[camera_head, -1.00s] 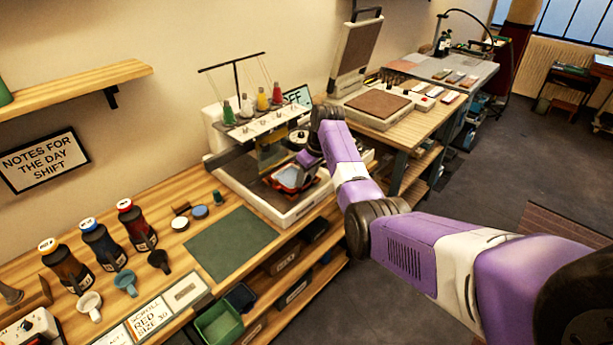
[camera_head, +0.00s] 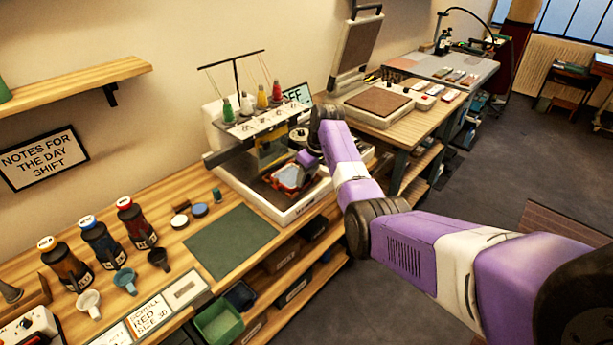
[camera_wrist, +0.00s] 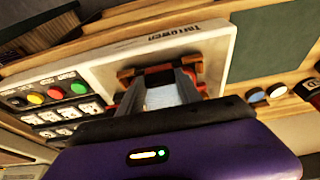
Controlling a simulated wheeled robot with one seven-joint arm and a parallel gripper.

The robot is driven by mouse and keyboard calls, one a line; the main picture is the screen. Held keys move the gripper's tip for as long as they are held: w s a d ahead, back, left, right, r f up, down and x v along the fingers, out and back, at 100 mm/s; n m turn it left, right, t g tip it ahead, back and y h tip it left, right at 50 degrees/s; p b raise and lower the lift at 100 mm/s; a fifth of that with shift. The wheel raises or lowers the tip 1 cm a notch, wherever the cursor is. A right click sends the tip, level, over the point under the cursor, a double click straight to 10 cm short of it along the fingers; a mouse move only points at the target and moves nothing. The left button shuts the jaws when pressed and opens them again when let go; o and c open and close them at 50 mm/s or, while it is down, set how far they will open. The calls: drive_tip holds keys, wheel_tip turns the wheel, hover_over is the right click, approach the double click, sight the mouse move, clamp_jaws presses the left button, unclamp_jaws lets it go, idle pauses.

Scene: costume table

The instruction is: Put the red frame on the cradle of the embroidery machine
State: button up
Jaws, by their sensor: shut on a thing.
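The red frame (camera_head: 288,178) shows in the head view low over the bed of the embroidery machine (camera_head: 262,204), around a pale cloth patch. My gripper (camera_head: 306,160) is at its right end and shut on it. In the wrist view the red frame (camera_wrist: 132,97) shows beyond my gripper's purple body, with a brown cradle piece (camera_wrist: 126,74) close to its far end. The cradle also shows as a dark brown part (camera_head: 272,182) beside the frame in the head view. I cannot tell whether the frame rests on the cradle or hangs just above it.
Thread spools (camera_head: 262,98) and the machine's needle head stand behind the frame. A green mat (camera_head: 230,242) lies clear to the left. Several bottles (camera_head: 100,243) and small cups stand further left. A heat press (camera_head: 378,105) stands to the right.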

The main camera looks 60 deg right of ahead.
drive_tip(key=shift+f, duration=0.2)
drive_tip(key=o, duration=1.3)
drive_tip(key=shift+o, duration=0.2)
drive_tip(key=shift+r+p, duration=1.95)
drive_tip(key=shift+r, duration=0.4)
